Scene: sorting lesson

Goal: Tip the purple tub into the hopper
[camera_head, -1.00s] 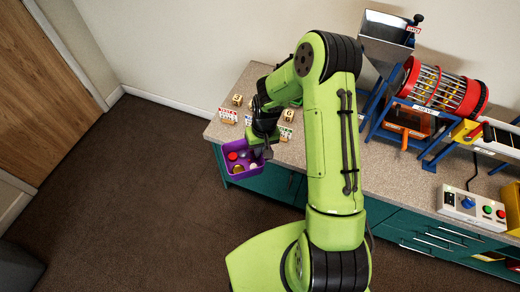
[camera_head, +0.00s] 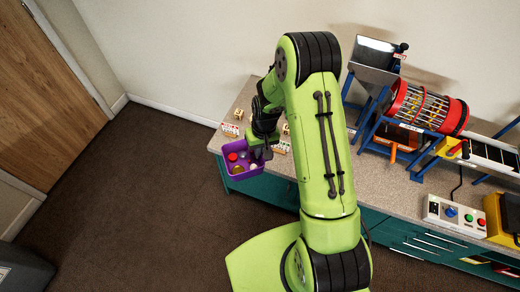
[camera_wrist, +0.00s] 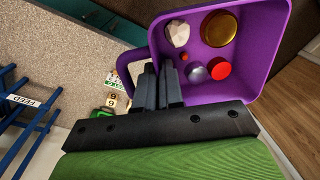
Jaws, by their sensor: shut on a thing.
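The purple tub (camera_head: 240,174) hangs from my gripper (camera_head: 263,150) in front of the bench's left end. In the wrist view the tub (camera_wrist: 262,42) shows a loop handle at its left side, and my gripper's fingers (camera_wrist: 160,70) are shut on the tub at that side. The exact grip is partly hidden. Inside lie a gold disc (camera_wrist: 218,29), red pieces (camera_wrist: 220,68), a silver ball (camera_wrist: 196,72) and a pale stone (camera_wrist: 177,33). The grey metal hopper (camera_head: 375,53) stands at the back of the bench, right of my arm and apart from the tub.
The speckled bench (camera_head: 390,176) carries a red-ended wire drum (camera_head: 428,106) on a blue frame, beside the hopper. A control box (camera_head: 467,216) stands at the right. Small cubes and cards stand at the bench's left end. The brown floor (camera_head: 130,200) at left is clear.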

